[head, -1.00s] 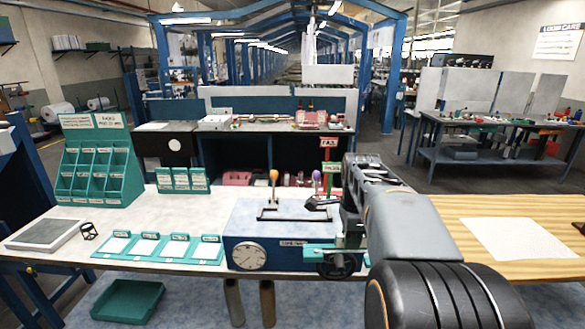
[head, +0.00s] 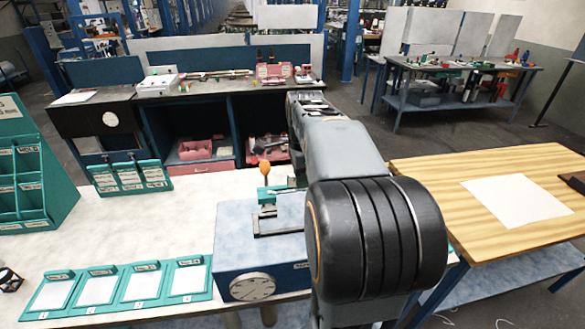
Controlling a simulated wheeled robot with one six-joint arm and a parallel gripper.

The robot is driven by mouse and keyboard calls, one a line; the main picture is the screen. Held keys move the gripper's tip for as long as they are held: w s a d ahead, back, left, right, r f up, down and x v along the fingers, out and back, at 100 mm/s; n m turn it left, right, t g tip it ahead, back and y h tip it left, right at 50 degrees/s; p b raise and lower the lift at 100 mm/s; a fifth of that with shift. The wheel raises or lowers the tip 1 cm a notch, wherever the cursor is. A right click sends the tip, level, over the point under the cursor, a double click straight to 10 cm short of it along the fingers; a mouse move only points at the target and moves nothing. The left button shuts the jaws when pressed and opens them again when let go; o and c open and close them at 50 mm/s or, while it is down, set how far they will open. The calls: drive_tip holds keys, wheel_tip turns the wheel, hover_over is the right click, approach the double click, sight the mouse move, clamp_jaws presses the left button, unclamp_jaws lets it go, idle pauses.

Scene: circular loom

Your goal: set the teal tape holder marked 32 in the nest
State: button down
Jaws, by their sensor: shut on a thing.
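A teal tape holder (head: 269,194) shows over the blue box-shaped unit (head: 235,242), beside the orange-knobbed lever (head: 265,169). No number can be read on it. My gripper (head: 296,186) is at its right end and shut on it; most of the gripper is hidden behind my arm. A dark frame (head: 262,229) lies on top of the unit, just below the holder in the picture. I cannot tell whether the holder touches the frame or which part is the nest. The unit's right side is hidden by my arm.
Several teal card trays (head: 98,290) lie left of the unit. A teal rack (head: 30,180) stands at the far left and a smaller teal stand (head: 130,178) at the back edge. A wooden table (head: 430,178) with white paper is on the right. White bench top between is clear.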

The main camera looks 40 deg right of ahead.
drive_tip(key=shift+f+b, duration=3.15)
drive_tip(key=shift+f, duration=0.4)
drive_tip(key=shift+r, duration=0.15)
drive_tip(key=shift+p, duration=0.4)
drive_tip(key=shift+f, duration=0.2)
drive_tip(key=shift+f+b, duration=0.7)
drive_tip(key=shift+f, duration=0.05)
drive_tip(key=shift+f, duration=0.45)
drive_tip(key=shift+f+b, duration=0.25)
drive_tip(key=shift+b, duration=0.2)
drive_tip(key=c, duration=1)
unclamp_jaws()
drive_tip(key=shift+r, duration=0.1)
drive_tip(key=shift+r, duration=0.1)
